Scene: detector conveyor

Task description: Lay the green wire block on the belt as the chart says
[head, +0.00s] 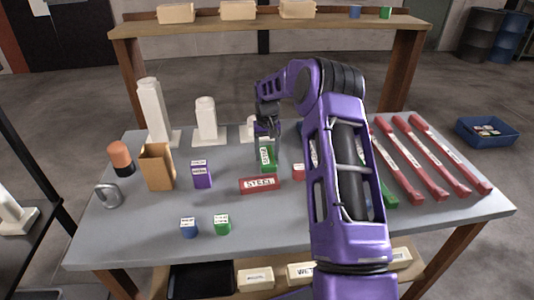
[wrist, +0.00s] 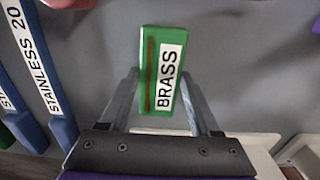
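A green block (head: 267,155) with a white label lies on the grey table, behind the red STEEL block. In the wrist view the green block (wrist: 148,68) reads BRASS and has a brown strip along its face. My gripper (head: 270,136) is right above it, pointing down. In the wrist view my gripper's fingers (wrist: 160,78) are spread on either side of the block, with a gap visible at the left one. A small green cube (head: 222,226) stands at the table's front. I cannot make out a belt or a chart.
The red STEEL block (head: 259,184), a purple block (head: 202,175), a brown box (head: 157,167) and a blue cube (head: 188,229) stand nearby. White pillars (head: 206,120) stand behind. Long red bars (head: 412,158) lie at right. The front left of the table is mostly clear.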

